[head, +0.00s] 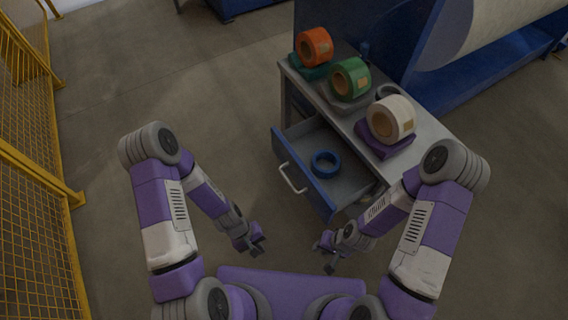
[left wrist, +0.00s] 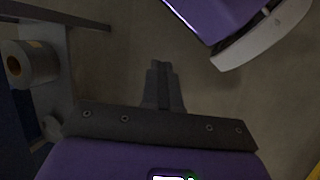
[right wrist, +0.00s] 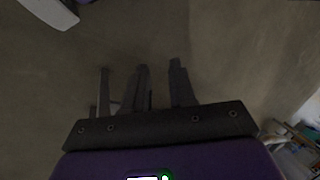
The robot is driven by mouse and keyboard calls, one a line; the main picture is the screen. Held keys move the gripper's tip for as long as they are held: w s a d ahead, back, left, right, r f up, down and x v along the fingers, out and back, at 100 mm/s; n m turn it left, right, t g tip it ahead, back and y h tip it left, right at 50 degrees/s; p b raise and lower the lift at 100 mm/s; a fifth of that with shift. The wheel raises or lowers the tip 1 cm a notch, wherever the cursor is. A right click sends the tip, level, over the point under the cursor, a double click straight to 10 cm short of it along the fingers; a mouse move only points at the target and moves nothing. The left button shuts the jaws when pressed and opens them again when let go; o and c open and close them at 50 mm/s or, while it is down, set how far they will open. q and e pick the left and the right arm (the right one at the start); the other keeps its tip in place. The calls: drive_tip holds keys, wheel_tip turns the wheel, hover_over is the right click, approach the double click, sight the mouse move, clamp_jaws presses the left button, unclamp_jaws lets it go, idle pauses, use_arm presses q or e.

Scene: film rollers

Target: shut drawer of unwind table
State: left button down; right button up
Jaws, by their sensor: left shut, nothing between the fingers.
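The unwind table (head: 425,125) has a grey top and stands right of centre in the head view. Its drawer (head: 300,172) is pulled out, with a blue front and a pale bar handle (head: 291,180). A blue ring (head: 325,165) lies inside the drawer. My left gripper (head: 258,249) is shut and empty, below and left of the handle in the picture and apart from it. Its closed fingers show in the left wrist view (left wrist: 162,85). My right gripper (head: 329,263) is below the drawer's near corner in the picture, its fingers apart and empty in the right wrist view (right wrist: 160,85).
Orange (head: 314,47), green (head: 350,78) and white (head: 391,119) rolls stand on the table top. A blue machine with a large pale roll (head: 500,25) stands behind. A yellow mesh fence (head: 35,180) runs along the left. The floor between fence and drawer is clear.

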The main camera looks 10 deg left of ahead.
use_arm(q)
drive_tip(key=n+g+h, duration=0.1)
drive_tip(key=n+h, duration=0.1)
drive_tip(key=n, duration=0.1)
drive_tip(key=n+t+h, duration=0.8)
drive_tip(key=n+t, duration=0.6)
drive_tip(key=n, duration=0.2)
approach(284, 156)
drive_tip(key=b+x, duration=0.3)
drive_tip(key=x, duration=0.4)
drive_tip(key=shift+s+r, duration=0.1)
drive_tip(key=shift+r, duration=0.05)
